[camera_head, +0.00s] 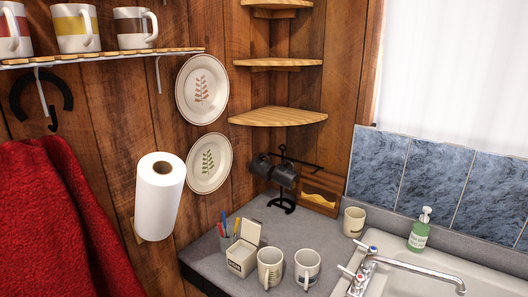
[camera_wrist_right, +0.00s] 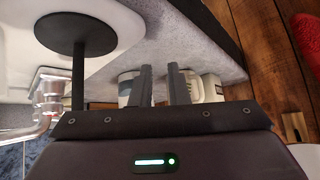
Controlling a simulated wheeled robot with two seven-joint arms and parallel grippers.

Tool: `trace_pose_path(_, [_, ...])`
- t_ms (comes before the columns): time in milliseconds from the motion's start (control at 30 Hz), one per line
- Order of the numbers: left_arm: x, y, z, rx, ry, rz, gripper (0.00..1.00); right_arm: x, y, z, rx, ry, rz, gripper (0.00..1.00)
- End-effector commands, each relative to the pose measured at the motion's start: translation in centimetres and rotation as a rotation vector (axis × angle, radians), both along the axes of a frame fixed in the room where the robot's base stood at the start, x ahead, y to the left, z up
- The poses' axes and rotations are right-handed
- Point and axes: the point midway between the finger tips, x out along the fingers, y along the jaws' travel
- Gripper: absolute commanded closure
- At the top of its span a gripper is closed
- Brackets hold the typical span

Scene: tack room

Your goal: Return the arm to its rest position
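My right gripper (camera_wrist_right: 161,72) shows in the right wrist view as two dark fingers side by side. A gap is visible between them and nothing is held in it, so it is open and empty. Beyond the fingertips are pale mugs on the grey counter, partly hidden by the fingers; I see no clear contact. Neither arm nor gripper appears in the head view. My left gripper is in no view.
The counter (camera_head: 285,230) holds mugs (camera_head: 270,267), a pen holder, a white box (camera_head: 241,259) and a black mug stand (camera_head: 283,205). The sink (camera_head: 410,284) with its faucet (camera_head: 405,266) is right. A paper towel roll (camera_head: 158,200) and red towel (camera_head: 50,225) hang left.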

Motion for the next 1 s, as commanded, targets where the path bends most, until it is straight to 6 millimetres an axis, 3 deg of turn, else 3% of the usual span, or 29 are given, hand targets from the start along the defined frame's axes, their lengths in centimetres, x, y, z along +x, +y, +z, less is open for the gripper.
trace_pose_path(33, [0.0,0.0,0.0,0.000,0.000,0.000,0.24,-2.9,-1.2,-0.4,-0.037,0.040,-0.023,0.85])
trace_pose_path(200, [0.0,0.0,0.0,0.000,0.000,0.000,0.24,-9.4,-3.9,-0.4,-0.117,0.149,-0.070,0.85])
trace_pose_path(600, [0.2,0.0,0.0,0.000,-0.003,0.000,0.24,-19.3,-6.8,1.3,-0.174,0.336,-0.102,0.85])
trace_pose_path(733, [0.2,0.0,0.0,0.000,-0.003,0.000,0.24,-21.8,-7.3,2.0,-0.176,0.386,-0.103,0.85])
trace_pose_path(1000, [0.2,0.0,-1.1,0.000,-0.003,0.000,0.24,-20.3,-7.1,-4.7,-0.180,0.406,-0.099,0.85])
